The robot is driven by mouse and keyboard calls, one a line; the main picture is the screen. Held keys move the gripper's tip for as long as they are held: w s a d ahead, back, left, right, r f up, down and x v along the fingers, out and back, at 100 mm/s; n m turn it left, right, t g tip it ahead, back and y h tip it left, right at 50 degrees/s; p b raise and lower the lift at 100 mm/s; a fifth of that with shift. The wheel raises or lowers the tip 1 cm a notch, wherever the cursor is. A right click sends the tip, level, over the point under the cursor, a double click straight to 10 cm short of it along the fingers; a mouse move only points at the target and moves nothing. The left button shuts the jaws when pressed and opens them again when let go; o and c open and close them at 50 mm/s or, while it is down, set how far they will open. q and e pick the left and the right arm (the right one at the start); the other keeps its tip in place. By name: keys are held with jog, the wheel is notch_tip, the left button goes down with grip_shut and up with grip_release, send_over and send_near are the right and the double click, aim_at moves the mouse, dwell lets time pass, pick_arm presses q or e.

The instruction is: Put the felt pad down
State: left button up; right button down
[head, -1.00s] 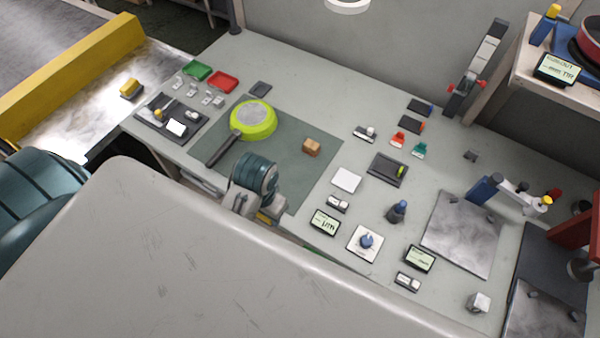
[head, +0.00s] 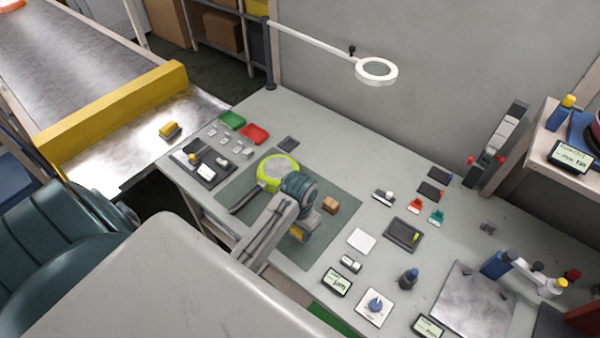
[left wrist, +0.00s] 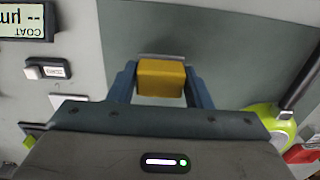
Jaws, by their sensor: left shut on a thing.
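My left gripper (head: 299,234) is over the dark green mat (head: 340,185) on the bench, near its front edge. In the left wrist view its two blue fingers (left wrist: 161,86) are shut on a yellow block (left wrist: 161,78), which I take to be the felt pad. A thin grey edge shows along the block's far side. In the head view the pad is mostly hidden by the gripper. I cannot tell whether it touches the mat. My right gripper is not in view.
A tan block (head: 330,206) sits on the mat close to the gripper. A white square (head: 361,240) and a display (head: 337,282) lie right of the mat. A ring lamp (head: 376,71) hangs above.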

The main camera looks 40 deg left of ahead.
aim_at(300, 233)
pick_arm(q)
jog(key=shift+w+a+f+p, duration=0.1)
jog(key=shift+w+a+p, duration=0.05)
jog(key=shift+w+p, duration=0.2)
notch_tip(300, 233, down, 2)
jog(key=shift+f+p, duration=0.25)
jog(key=shift+p, duration=0.25)
jog(key=shift+f, duration=0.4)
jog(key=shift+f, duration=0.1)
jog(key=o, duration=1)
jog(key=shift+c, duration=0.2)
